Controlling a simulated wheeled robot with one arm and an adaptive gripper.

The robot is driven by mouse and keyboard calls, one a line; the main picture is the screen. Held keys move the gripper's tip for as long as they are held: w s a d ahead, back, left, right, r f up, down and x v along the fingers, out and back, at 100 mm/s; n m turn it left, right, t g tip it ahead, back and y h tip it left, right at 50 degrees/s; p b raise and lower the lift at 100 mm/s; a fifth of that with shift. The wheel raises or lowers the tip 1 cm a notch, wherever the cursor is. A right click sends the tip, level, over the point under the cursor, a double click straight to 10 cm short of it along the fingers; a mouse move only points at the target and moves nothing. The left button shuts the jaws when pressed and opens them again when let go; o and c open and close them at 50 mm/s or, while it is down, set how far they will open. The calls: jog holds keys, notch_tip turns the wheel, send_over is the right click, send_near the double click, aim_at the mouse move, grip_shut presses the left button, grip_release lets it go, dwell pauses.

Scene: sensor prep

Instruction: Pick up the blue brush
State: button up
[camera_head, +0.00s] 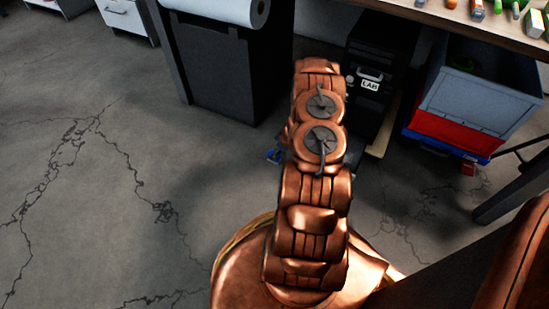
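I cannot make out a blue brush for certain. A small blue object (274,155) shows low down beside the left side of my copper-coloured arm, partly hidden by it; I cannot tell what it is. Several small tools with orange, green and bluish parts lie on the workbench (440,20) at the top right, cut off by the picture's edge. My arm rises through the middle of the picture. My gripper's fingers do not show.
Under the bench stand a black case marked LAB (370,85) and a grey-blue crate (470,100) above a red one (455,130). A dark bin (225,75) stands left of them under a white roll (225,10). The cracked floor (90,200) at left is clear.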

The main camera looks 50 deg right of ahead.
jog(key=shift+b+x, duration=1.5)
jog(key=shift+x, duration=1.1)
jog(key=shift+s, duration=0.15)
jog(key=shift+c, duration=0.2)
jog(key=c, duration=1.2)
